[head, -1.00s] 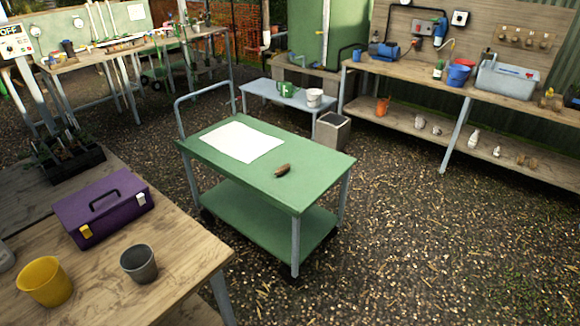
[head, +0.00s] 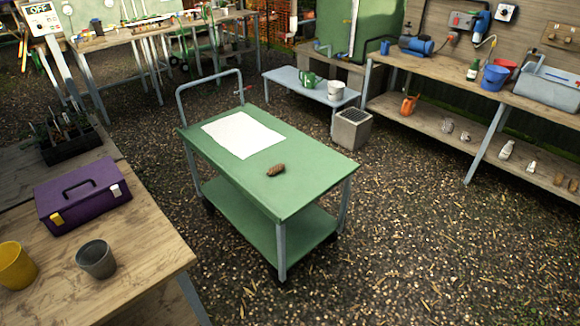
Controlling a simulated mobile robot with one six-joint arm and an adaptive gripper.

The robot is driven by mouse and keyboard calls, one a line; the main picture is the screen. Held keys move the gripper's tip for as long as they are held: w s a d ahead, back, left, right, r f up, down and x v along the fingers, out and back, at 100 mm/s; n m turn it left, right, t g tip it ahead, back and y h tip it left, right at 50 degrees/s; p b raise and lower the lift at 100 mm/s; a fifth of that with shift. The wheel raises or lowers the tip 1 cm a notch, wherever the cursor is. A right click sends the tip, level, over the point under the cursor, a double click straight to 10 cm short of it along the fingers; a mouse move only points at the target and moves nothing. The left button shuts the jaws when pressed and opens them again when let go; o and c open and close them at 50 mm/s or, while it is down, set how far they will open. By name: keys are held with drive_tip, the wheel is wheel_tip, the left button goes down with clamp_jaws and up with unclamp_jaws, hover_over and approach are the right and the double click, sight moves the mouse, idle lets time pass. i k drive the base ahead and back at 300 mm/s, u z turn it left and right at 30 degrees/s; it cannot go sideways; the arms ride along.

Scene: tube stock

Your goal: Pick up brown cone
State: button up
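A small brown cone (head: 276,170) lies on its side on the top shelf of a green trolley (head: 310,182) in the middle of the head view. It lies apart from a white sheet (head: 242,135) on the same top, to the right of and nearer than the sheet. Nothing covers the cone. My gripper is not in view.
A wooden table (head: 140,245) at the lower left holds a purple toolbox (head: 84,194), a grey pot (head: 96,259) and a yellow pot (head: 15,266). A grey bin (head: 352,129) stands behind the trolley. Gravel floor (head: 430,240) right of the trolley is clear.

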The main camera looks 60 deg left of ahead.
sight(279, 168)
drive_tip(key=i, duration=0.4)
drive_tip(key=u, duration=0.05)
drive_tip(key=k, duration=0.15)
drive_tip(key=u, duration=2.8)
drive_tip(key=i, duration=0.9)
